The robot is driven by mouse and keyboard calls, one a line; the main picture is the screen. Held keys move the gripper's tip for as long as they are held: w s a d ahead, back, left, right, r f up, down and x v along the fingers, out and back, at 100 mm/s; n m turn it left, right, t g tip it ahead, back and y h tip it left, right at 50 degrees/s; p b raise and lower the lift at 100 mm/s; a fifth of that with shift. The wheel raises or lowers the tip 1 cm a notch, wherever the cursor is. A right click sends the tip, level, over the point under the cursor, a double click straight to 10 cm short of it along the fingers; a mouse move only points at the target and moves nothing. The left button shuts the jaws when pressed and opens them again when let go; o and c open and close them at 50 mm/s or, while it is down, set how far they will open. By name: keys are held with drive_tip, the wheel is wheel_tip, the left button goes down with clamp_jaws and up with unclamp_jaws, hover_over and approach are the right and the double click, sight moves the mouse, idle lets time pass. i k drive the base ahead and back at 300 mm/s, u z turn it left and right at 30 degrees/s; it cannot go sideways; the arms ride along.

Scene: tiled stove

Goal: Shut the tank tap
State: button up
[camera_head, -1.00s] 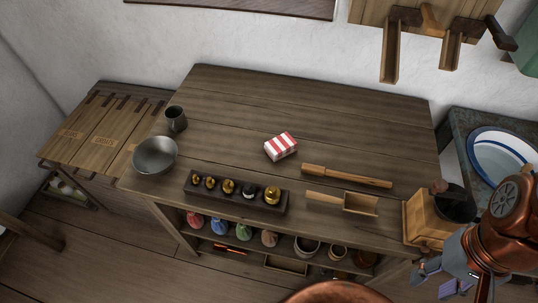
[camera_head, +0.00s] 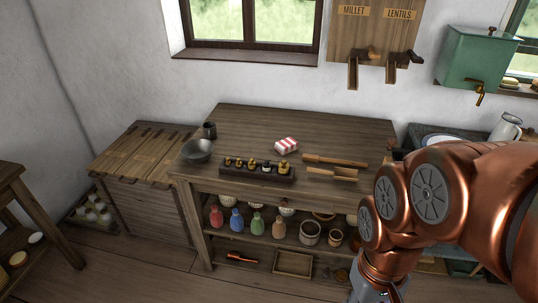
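The green tank (camera_head: 474,57) hangs on the wall at the upper right, above the washstand. Its brass tap (camera_head: 481,90) sticks out low on its front. The tap is small here, and I cannot tell whether it is open or shut. My copper-coloured arm fills the lower right, below the tank and apart from it. My gripper is out of view below the bottom edge.
A wooden table (camera_head: 250,120) holds a bowl (camera_head: 197,150), a cup, a weight block, a striped packet (camera_head: 286,145), a rolling pin and a scoop. Millet and lentils dispensers (camera_head: 374,40) hang left of the tank. A white jug (camera_head: 506,128) stands under the tank. Wooden floor shows at the lower left.

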sight(470, 80)
drive_tip(key=u, duration=0.05)
drive_tip(key=i, duration=1.15)
drive_tip(key=u, duration=0.75)
